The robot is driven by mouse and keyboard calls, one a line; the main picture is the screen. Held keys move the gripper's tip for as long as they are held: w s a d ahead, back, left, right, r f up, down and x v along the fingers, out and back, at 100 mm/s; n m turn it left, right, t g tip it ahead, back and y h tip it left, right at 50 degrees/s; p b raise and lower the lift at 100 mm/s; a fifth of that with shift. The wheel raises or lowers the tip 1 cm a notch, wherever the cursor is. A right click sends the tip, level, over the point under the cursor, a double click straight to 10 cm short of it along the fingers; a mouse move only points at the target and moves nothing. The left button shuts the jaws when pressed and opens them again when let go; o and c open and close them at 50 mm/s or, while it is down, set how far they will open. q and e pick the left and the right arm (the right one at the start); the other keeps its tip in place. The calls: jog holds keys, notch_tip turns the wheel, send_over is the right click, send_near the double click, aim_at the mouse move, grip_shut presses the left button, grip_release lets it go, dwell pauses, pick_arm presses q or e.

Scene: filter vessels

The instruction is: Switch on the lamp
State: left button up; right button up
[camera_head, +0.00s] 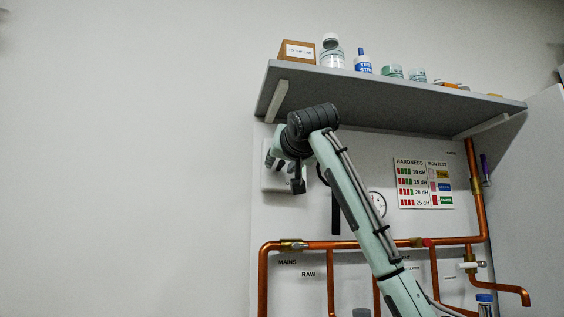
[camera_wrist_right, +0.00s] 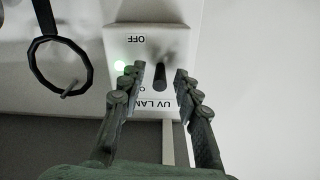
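My right gripper (camera_wrist_right: 157,74) is open, one finger on each side of the lever, with gaps visible. In the head view the plate (camera_head: 271,184) is partly hidden behind my right gripper (camera_head: 284,172) and wrist, under the shelf's left end. Part of the plate's lettering is covered by a finger. My left gripper is not in view.
A grey shelf (camera_head: 380,100) with jars and boxes overhangs the arm. Copper pipes (camera_head: 330,245) run below. A dark ring (camera_wrist_right: 60,65) hangs close to the switch in the wrist view. A hardness chart (camera_head: 424,183) is on the panel. The wall at left is bare.

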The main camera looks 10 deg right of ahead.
grip_shut()
jog(key=shift+r+g, duration=0.6)
jog(key=shift+g, duration=0.3)
jog(key=shift+w+r+g, duration=0.15)
jog(key=shift+r+g, duration=0.35)
jog(key=shift+g, duration=1)
jog(key=shift+w, duration=0.1)
